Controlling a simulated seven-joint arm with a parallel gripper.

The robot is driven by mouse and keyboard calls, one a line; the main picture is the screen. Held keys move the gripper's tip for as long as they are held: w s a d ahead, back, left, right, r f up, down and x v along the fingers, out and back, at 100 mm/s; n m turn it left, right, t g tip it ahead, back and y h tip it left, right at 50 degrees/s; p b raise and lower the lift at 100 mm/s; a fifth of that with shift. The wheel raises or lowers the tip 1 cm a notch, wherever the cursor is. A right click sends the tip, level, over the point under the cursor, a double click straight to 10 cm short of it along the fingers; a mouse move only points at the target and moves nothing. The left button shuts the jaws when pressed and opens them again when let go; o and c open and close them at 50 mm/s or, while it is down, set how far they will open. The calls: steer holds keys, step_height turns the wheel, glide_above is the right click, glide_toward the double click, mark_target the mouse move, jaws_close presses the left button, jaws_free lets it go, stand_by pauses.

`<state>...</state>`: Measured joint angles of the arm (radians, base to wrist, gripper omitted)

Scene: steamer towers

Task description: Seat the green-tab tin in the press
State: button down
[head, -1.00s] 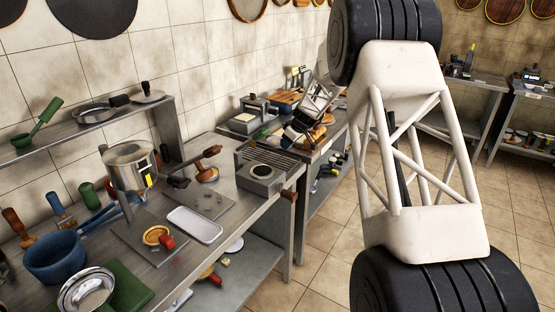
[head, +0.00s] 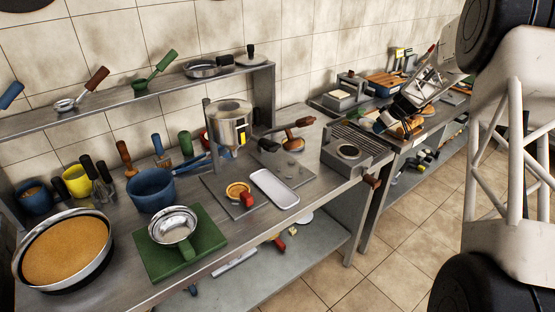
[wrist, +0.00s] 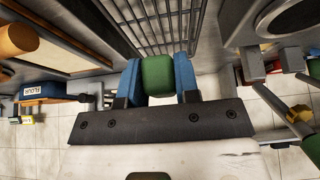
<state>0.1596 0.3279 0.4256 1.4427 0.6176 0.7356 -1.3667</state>
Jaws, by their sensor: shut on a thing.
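My gripper (wrist: 161,80) is shut on a green tab (wrist: 158,76), pinched between its two blue fingers in the wrist view. The body of the tin is not visible there. In the head view my gripper (head: 380,126) is at the right, beyond the slatted rack; the tin cannot be made out. A steel canister on an upright post (head: 229,124), with a yellow mark, stands on the bench at centre and looks like the press. It is well left of my gripper. A tin with a red tab (head: 237,189) lies on the plate in front of it.
A white tray (head: 274,188), blue pot (head: 150,190), steel bowl on a green board (head: 145,254) and large pan (head: 20,262) crowd the bench. A shelf (head: 140,98) runs behind.

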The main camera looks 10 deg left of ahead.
stand_by(0.4)
steer(key=shift+a+r, duration=0.5)
steer(key=s+a+r, duration=0.4)
steer(key=a+r, duration=0.9)
steer(key=r, duration=0.1)
steer(key=s+a+f+m, duration=0.2)
steer(key=s+a+f, duration=0.2)
steer(key=s+a, duration=0.5)
steer(key=s+a+f, duration=0.1)
steer(key=s+f, duration=0.5)
steer(key=s+a+f+n, duration=0.1)
steer(key=s+f, duration=0.4)
steer(key=s, duration=0.2)
steer(key=s+f+n, duration=0.1)
steer(key=s+f, duration=0.5)
steer(key=shift+s+a+f, duration=0.3)
steer(key=shift+s+a, duration=0.05)
steer(key=shift+a, duration=0.05)
